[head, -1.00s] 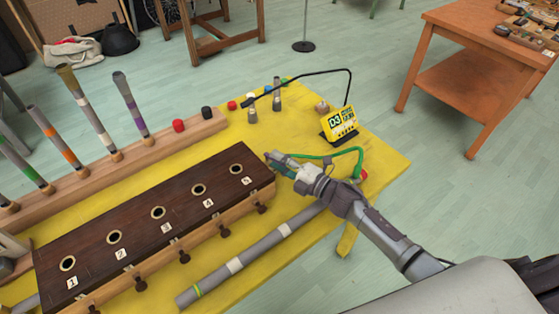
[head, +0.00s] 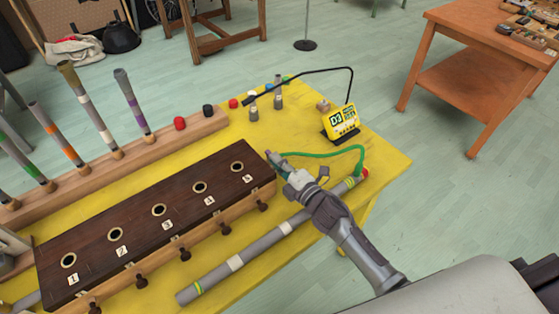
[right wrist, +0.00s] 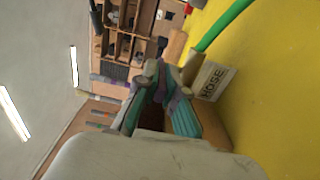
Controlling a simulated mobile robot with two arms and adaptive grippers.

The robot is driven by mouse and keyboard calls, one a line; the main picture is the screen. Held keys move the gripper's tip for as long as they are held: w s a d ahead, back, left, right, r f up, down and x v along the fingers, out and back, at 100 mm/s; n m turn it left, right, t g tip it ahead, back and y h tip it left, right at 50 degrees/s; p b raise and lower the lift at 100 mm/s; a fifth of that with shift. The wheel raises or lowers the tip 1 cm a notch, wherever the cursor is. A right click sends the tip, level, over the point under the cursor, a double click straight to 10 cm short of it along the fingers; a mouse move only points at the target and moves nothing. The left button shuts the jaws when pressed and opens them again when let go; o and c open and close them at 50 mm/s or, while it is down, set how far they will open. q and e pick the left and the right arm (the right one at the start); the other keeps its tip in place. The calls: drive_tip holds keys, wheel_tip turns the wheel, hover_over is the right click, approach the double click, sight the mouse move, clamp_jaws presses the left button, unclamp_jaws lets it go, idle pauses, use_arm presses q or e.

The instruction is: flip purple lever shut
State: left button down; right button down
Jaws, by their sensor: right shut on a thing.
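My right gripper (head: 280,164) is at the right end of the long dark wooden box (head: 178,204), beside the green hose (head: 335,152). In the right wrist view its teal fingers (right wrist: 161,82) are closed together at the wooden end, beside a label reading HOSE (right wrist: 211,80). A small purple-grey piece (right wrist: 176,98), seemingly the lever, shows between the fingers. It is mostly hidden by them, so its angle cannot be told. In the head view the lever cannot be made out. My left gripper is not in view.
A long grey pipe (head: 260,248) lies on the yellow table (head: 300,112) in front of the box. A yellow tuner (head: 341,122) stands behind the hose. Coloured tubes rise from a wooden rail (head: 130,150) behind the box.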

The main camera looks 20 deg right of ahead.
drive_tip(key=c, duration=1.3)
unclamp_jaws()
drive_tip(key=v, duration=1.2)
drive_tip(key=shift+s+a, duration=0.1)
